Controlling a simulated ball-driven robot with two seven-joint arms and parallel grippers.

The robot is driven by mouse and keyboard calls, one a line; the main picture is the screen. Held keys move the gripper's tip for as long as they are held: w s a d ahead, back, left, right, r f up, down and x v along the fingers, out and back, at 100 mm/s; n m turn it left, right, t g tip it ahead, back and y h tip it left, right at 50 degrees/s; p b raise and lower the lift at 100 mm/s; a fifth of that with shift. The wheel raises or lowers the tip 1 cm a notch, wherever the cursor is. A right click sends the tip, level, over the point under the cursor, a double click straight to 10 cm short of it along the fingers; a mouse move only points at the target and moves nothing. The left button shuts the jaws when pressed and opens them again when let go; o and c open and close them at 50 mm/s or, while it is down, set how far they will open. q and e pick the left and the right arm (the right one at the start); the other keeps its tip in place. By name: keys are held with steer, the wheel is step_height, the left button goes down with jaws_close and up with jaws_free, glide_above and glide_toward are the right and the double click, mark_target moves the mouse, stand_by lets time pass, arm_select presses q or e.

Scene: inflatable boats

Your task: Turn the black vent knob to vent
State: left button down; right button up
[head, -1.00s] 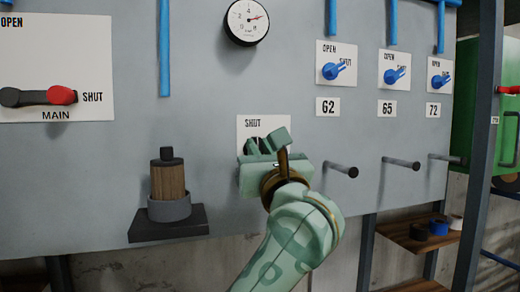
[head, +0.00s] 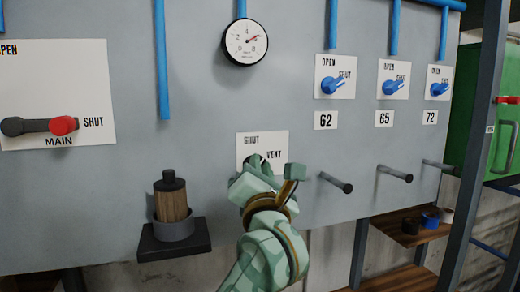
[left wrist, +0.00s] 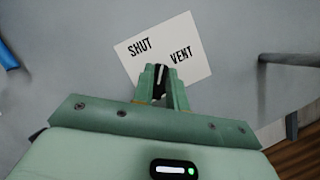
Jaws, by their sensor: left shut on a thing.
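The black vent knob (left wrist: 159,76) is on the grey panel, in front of a white plate (left wrist: 195,66) marked SHUT and VENT. My left gripper (left wrist: 160,84) is shut on the knob, with one finger on each side. In the head view the plate (head: 274,140) shows above my left gripper (head: 258,170), which hides most of the knob. A pale mark shows on the knob between the fingers in the left wrist view. Which word it points to is hard to tell. My right gripper is not in view.
A pressure gauge (head: 246,42) is above the plate. The red-tipped MAIN lever (head: 40,126) is at left. A small shelf (head: 174,240) bears a wood-and-black plunger (head: 172,200). Dark pegs (head: 336,183) stick out to the right, below several blue valve knobs (head: 333,85).

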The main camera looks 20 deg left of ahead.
arm_select(q)
steer(key=shift+f+m+g+h+p, duration=0.15)
steer(key=shift+m+h, duration=0.35)
steer(key=shift+m, duration=0.8)
steer(key=shift+r+m+g+h+p, duration=0.1)
steer(key=shift+m+g+h, duration=0.3)
steer(key=shift+m, duration=0.9)
steer(key=shift+f+m+g+h+p, duration=0.15)
steer(key=shift+m+h, duration=0.45)
steer(key=shift+m, duration=0.7)
steer(key=c, duration=1.4)
jaws_free()
steer(key=shift+w, duration=0.15)
steer(key=shift+d, duration=0.1)
